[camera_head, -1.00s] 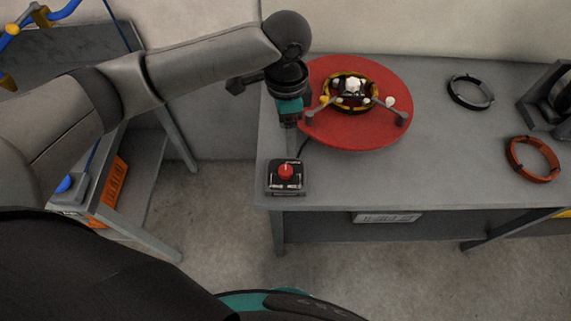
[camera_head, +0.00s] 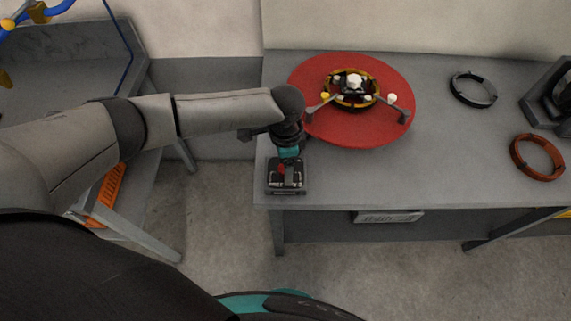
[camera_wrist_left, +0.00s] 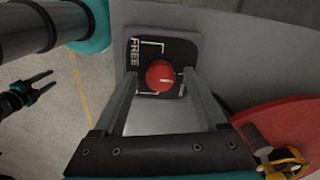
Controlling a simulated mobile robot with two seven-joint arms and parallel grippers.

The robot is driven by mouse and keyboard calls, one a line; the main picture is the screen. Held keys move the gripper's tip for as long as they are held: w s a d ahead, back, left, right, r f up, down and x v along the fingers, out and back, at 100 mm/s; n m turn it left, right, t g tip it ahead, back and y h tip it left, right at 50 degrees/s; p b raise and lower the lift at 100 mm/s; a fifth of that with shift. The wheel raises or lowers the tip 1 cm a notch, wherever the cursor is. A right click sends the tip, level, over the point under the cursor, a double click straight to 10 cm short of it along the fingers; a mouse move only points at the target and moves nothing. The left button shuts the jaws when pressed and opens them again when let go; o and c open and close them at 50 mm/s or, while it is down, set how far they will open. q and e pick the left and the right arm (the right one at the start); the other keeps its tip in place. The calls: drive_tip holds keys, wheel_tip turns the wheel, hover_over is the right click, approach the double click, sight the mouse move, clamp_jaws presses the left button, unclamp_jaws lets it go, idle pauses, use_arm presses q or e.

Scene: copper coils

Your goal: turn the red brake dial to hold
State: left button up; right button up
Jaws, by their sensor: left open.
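The red brake dial (camera_wrist_left: 160,76) is a round knob with a short white mark, on a small black box (camera_wrist_left: 186,50) lettered FREE on one side. Lettering on the opposite side is partly hidden by a finger. In the head view the box (camera_head: 288,189) stands at the table's front left corner, and my gripper partly covers the dial (camera_head: 282,170). My left gripper (camera_head: 287,170) points down over it, open. In the wrist view its fingers (camera_wrist_left: 160,80) lie either side of the dial; contact cannot be told. My right gripper (camera_wrist_left: 44,84) shows at the left edge, fingers apart.
A red round plate (camera_head: 390,130) with a yellow-and-black ring fixture (camera_head: 352,103) is just behind the box. A black ring (camera_head: 473,89) and a copper-coloured ring (camera_head: 537,157) lie on the grey table (camera_head: 440,160) to the right. Another bench stands at the left.

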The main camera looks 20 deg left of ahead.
use_arm(q)
drive_tip(key=shift+f, duration=0.15)
clamp_jaws()
idle(0.6)
